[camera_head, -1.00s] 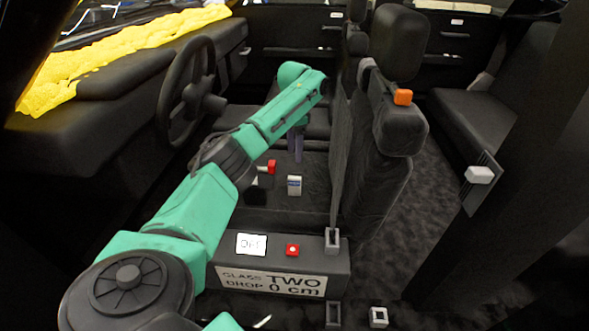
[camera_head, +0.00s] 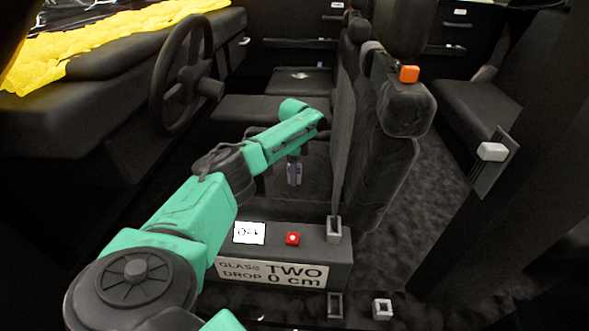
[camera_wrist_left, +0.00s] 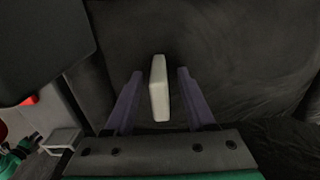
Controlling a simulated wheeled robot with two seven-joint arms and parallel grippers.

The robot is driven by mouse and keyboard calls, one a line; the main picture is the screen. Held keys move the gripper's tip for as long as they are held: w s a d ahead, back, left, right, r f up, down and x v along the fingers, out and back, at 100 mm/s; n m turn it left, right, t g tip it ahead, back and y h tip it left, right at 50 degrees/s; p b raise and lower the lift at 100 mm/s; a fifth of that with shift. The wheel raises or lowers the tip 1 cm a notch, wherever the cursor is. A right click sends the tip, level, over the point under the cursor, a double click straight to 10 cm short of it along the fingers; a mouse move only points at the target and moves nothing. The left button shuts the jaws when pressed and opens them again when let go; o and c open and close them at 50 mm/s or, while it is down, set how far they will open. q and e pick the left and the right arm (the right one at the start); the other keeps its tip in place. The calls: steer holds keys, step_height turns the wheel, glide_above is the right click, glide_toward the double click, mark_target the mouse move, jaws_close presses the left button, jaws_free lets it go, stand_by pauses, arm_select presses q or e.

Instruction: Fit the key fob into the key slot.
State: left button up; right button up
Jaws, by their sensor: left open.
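The key fob is a pale slab, seen in the left wrist view (camera_wrist_left: 159,88) between my left gripper's two purple fingers. My left gripper (camera_wrist_left: 160,98) is open, with a gap between the fob and each finger. In the head view my left gripper (camera_head: 294,174) points down over the dark seat, and its fingers largely hide the fob. A grey open-topped holder (camera_head: 333,229) stands at the right end of the console; it may be the key slot, but I cannot tell. My right gripper is out of view.
The dark console (camera_head: 315,238) carries a small screen (camera_head: 249,233), a red button (camera_head: 292,239) and a sign. Another grey frame (camera_head: 335,305) and a white one (camera_head: 382,308) sit below. The seat back (camera_head: 385,180) rises close right of my gripper; a steering wheel (camera_head: 182,75) is left.

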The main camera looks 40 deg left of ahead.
arm_select(q)
jaws_close()
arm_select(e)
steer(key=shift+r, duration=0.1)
arm_select(q)
steer(key=shift+r, duration=0.2)
step_height(320, 180, up, 19)
steer(key=p, duration=0.5)
steer(key=shift+r, duration=0.2)
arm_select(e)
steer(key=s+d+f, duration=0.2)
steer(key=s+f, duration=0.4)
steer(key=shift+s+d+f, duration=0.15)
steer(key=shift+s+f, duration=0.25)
